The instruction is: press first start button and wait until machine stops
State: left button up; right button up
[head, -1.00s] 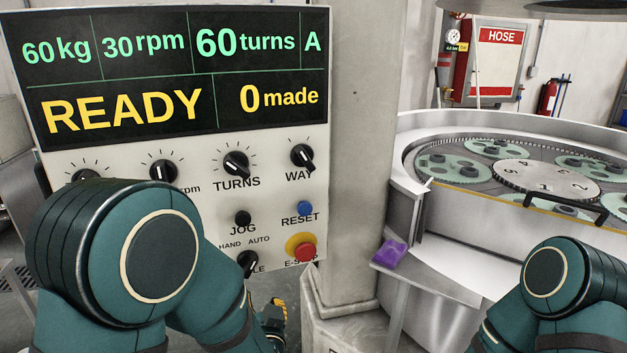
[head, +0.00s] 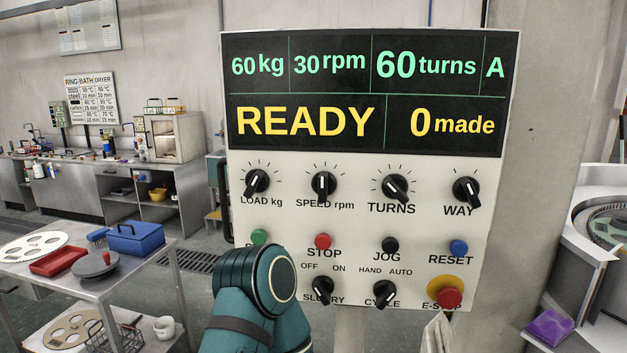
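The control panel (head: 404,225) faces me. Its display (head: 366,95) reads READY, 0 made, 60 kg, 30 rpm, 60 turns and A. The green button (head: 259,237) is at the lower left of the panel, its label mostly hidden behind my teal arm. The red STOP button (head: 322,241) is to its right. The machine (head: 603,225) shows only in part at the right edge. My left arm stands in front of the panel's lower left corner, but its gripper does not show. My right gripper is out of view.
The red E-STOP (head: 450,298) is at the panel's lower right, below the blue RESET button (head: 459,247). A steel table (head: 131,287) with a blue box (head: 134,237) and a red tray (head: 60,262) stands at left. A purple item (head: 549,327) lies at lower right.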

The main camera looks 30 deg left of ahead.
aim_at(257, 236)
jog(key=j, duration=1.25)
jog(key=k+j, duration=0.15)
jog(key=j, duration=1.05)
